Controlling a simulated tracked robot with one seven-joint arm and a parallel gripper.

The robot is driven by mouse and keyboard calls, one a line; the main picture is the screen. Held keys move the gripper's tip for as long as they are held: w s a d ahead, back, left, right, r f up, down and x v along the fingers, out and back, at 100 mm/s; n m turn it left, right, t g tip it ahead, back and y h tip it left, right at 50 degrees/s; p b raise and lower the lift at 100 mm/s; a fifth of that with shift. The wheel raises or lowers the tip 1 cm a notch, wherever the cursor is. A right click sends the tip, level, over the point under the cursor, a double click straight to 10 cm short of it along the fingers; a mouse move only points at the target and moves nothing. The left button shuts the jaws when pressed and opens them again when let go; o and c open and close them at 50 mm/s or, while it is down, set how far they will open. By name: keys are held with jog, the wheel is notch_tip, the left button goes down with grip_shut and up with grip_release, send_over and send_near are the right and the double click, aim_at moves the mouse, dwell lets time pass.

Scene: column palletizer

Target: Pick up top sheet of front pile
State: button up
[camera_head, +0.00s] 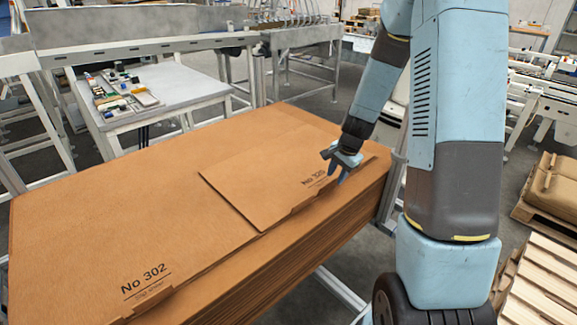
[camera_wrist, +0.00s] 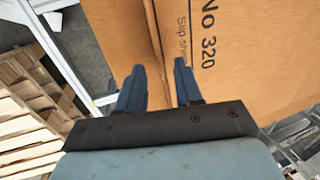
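Large brown cardboard sheets lie stacked in the head view. A sheet printed "No 320" (camera_head: 268,165) lies on top at the right, its label by the right edge. A sheet printed "No 302" (camera_head: 110,225) lies at the left. My gripper (camera_head: 343,168) is at the right edge of the "No 320" sheet, beside its label. In the wrist view my gripper (camera_wrist: 159,68) has its two blue fingers apart, one on each side of the edge line of the "No 320" sheet (camera_wrist: 235,60). Nothing is visibly clamped. I cannot tell whether the fingers touch the cardboard.
A grey table (camera_head: 165,88) with small parts stands behind the stack. Wooden pallets (camera_head: 540,285) and a brown bundle (camera_head: 553,187) are on the floor at the right. A metal conveyor frame (camera_head: 140,48) runs along the back left.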

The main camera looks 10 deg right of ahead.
aim_at(334, 181)
jog(key=shift+x, duration=2)
jog(key=shift+s, duration=0.1)
jog(key=shift+c, duration=0.3)
grip_shut()
